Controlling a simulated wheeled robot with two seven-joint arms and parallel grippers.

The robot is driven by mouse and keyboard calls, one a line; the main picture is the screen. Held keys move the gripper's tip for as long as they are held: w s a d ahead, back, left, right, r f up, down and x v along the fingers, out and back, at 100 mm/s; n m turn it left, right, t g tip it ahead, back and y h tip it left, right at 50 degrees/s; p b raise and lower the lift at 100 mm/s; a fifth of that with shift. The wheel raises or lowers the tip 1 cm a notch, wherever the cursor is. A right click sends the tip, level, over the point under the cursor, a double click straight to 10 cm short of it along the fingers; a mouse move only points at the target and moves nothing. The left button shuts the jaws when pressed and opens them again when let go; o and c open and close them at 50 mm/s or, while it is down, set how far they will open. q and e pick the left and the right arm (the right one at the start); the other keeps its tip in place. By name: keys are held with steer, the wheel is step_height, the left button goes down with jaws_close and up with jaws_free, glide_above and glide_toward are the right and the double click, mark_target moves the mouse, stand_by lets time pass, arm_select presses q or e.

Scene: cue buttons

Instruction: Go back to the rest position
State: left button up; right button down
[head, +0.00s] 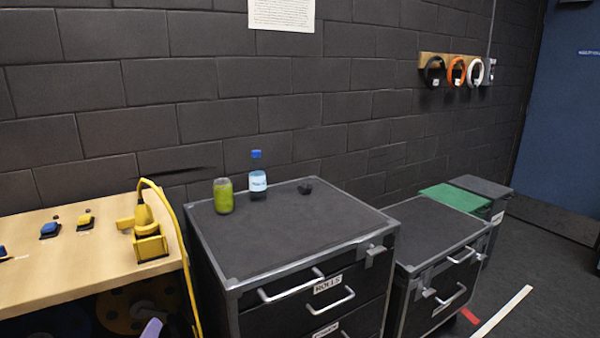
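Neither of my grippers shows in the head view. On the light wooden table (80,272) at the left, a blue button (50,229) and a yellow button (85,221) sit on dark bases. Another small dark and blue piece (4,254) is cut off by the left edge. A yellow tool-like device (148,232) with a yellow cable stands at the table's right end.
A black drawer cabinet (300,225) carries a green can (223,196), a blue-capped bottle (257,178) and a small black object (305,188). A lower cabinet (435,225) stands right of it. Headphones (456,72) hang on the wall. Open floor (550,270) lies at the right.

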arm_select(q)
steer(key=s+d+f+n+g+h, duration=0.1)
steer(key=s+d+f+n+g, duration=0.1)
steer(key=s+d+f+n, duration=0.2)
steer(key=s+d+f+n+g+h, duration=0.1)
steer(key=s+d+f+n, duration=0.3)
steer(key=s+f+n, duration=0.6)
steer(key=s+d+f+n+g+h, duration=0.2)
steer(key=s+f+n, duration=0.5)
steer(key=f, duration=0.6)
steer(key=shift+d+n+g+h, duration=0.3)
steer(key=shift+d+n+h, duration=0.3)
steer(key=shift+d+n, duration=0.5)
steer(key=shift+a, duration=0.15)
